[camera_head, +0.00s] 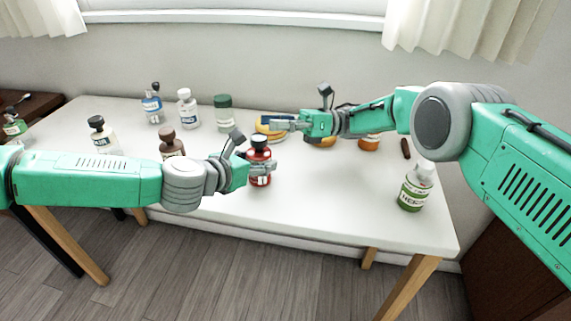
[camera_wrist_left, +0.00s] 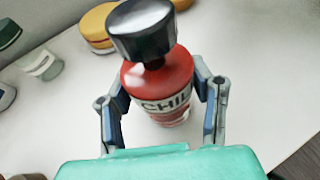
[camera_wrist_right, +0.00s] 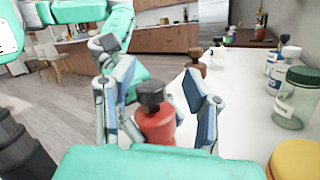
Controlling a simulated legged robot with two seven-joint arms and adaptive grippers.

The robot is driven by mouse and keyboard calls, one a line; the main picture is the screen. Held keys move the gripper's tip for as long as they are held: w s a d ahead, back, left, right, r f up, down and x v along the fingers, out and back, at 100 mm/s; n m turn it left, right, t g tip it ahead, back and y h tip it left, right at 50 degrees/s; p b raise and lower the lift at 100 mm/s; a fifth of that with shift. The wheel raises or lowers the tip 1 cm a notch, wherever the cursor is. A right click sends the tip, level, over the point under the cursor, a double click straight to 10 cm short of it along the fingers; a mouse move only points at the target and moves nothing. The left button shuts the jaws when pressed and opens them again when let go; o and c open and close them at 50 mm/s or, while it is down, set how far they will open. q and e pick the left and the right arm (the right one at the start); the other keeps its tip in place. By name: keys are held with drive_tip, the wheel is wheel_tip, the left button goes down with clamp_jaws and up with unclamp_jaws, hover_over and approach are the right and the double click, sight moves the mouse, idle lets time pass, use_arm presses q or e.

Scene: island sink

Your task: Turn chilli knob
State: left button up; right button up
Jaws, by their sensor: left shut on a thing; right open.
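The chilli bottle (camera_head: 259,176) is red with a pale label and a black knob (camera_head: 259,142) on top. It stands upright near the front middle of the white table. In the left wrist view the bottle body (camera_wrist_left: 155,80) reads "CHIL" and its black knob (camera_wrist_left: 142,30) is nearest the camera. My left gripper (camera_head: 262,172) is shut around the bottle's body. My right gripper (camera_head: 284,124) is open and empty, behind and to the right of the bottle, apart from the knob. In the right wrist view the knob (camera_wrist_right: 151,94) shows between the open fingers, farther out.
A white table (camera_head: 330,205) bears several other bottles: a green-lidded jar (camera_head: 223,113), a white bottle (camera_head: 188,110), a brown bottle (camera_head: 171,144) and a green-labelled bottle (camera_head: 415,187) at right. Yellow items lie behind my right gripper.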

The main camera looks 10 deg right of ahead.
drive_tip(key=s+f+n+t+h, duration=0.1)
drive_tip(key=s+n+t+h, duration=0.4)
drive_tip(key=n+t, duration=0.5)
drive_tip(key=s+d+f+n+t+h, duration=0.1)
drive_tip(key=s+f+n+t+h, duration=0.1)
drive_tip(key=s+n+t+h, duration=0.3)
drive_tip(key=n+t+h, duration=0.1)
drive_tip(key=n+t, duration=0.3)
drive_tip(key=n, duration=0.6)
drive_tip(key=shift+s+d+f+t, duration=0.15)
drive_tip(key=shift+s+t, duration=0.2)
drive_tip(key=shift+t, duration=0.05)
